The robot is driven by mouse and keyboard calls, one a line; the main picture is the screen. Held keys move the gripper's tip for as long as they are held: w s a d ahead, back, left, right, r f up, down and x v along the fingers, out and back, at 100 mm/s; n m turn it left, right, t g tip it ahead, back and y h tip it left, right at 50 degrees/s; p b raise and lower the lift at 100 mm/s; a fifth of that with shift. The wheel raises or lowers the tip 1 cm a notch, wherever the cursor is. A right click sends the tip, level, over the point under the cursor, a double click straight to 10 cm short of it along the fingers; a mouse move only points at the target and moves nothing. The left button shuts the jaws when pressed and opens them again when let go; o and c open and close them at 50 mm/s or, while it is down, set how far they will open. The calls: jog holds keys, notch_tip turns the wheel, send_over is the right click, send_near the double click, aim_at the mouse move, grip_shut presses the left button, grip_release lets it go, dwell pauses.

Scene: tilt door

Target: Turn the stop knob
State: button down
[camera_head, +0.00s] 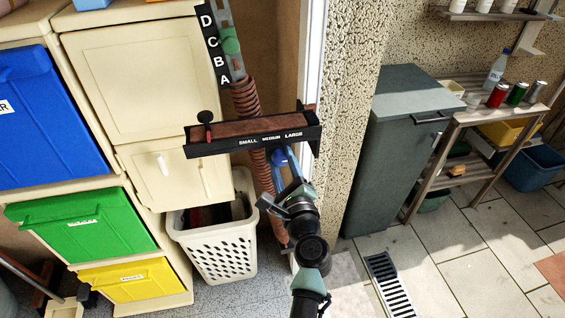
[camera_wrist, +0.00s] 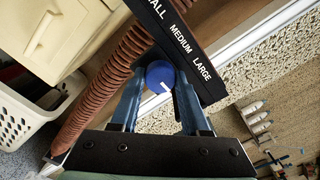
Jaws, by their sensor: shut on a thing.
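The stop knob (camera_wrist: 160,77) is a round blue knob with a short white mark on its face. It sits under the dark bar lettered SMALL, MEDIUM, LARGE (camera_head: 272,140). The bar also crosses the top of the wrist view (camera_wrist: 185,45). My gripper (camera_wrist: 160,80) has one blue finger on each side of the knob and is shut on it. In the head view my gripper (camera_head: 284,160) reaches up from below to just under the bar, and its fingers largely hide the knob.
A ribbed brown hose (camera_head: 246,98) runs down behind the bar beside a strip lettered A to D (camera_head: 214,50). A white basket (camera_head: 222,245) stands close left of my arm. Cream cabinets (camera_head: 140,80) are further left. A grey bin (camera_head: 395,140) stands right, beyond the speckled wall.

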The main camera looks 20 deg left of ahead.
jog(key=shift+f, duration=0.1)
jog(key=n+b, duration=0.3)
jog(key=shift+f, duration=0.1)
jog(key=n+b, duration=0.4)
jog(key=n, duration=0.1)
jog(key=shift+n, duration=0.4)
jog(key=n+b, duration=0.4)
jog(key=shift+r+n+b, duration=0.15)
jog(key=shift+n+b, duration=0.75)
jog(key=shift+n, duration=0.35)
jog(key=shift+r+n+b, duration=0.1)
jog(key=shift+n+b, duration=0.75)
jog(key=shift+n, duration=0.4)
jog(key=shift+c, duration=1.9)
grip_release()
jog(key=shift+s+d, duration=0.1)
